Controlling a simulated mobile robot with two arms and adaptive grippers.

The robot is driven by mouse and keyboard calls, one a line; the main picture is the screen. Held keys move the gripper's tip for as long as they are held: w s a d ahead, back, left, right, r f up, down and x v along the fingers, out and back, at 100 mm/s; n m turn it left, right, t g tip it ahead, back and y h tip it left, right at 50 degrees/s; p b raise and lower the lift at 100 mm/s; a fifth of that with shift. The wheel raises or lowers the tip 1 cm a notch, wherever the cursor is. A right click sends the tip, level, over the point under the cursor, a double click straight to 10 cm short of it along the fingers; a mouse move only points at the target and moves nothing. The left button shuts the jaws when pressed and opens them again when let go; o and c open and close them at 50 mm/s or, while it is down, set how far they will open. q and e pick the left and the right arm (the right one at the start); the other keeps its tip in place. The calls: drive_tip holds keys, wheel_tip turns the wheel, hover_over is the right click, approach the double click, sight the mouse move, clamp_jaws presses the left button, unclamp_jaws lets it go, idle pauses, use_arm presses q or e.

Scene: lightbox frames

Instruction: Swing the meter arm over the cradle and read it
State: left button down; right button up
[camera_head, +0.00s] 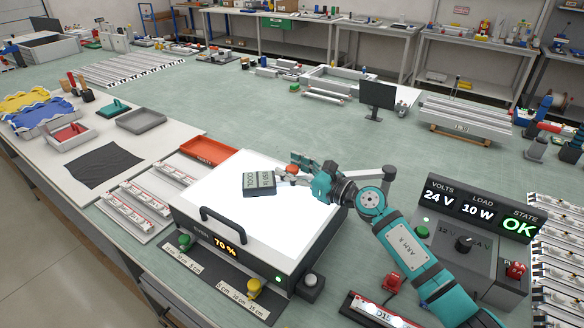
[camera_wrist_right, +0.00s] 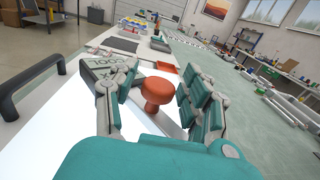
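The lightbox (camera_head: 235,222) has a brightly lit white top and a front display reading 70 %. A dark meter head (camera_head: 259,184) with light lettering lies over the lit top; its text is too small to read surely. It also shows in the wrist view (camera_wrist_right: 103,66). A red knob (camera_head: 292,168) is beside it, on a grey bar, and shows large in the wrist view (camera_wrist_right: 158,92). My right gripper (camera_head: 300,171) is open, its fingers on either side of the knob with visible gaps. I cannot make out a cradle. My left gripper is out of view.
A supply unit (camera_head: 478,240) at right reads 24 V, 10 W, OK. A black handle (camera_head: 222,226) stands up at the lightbox's left front. Green (camera_head: 184,241) and yellow (camera_head: 254,287) knobs stand in front. An orange tray (camera_head: 209,150) sits behind. The bench middle is mostly clear.

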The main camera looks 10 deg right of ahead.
clamp_jaws()
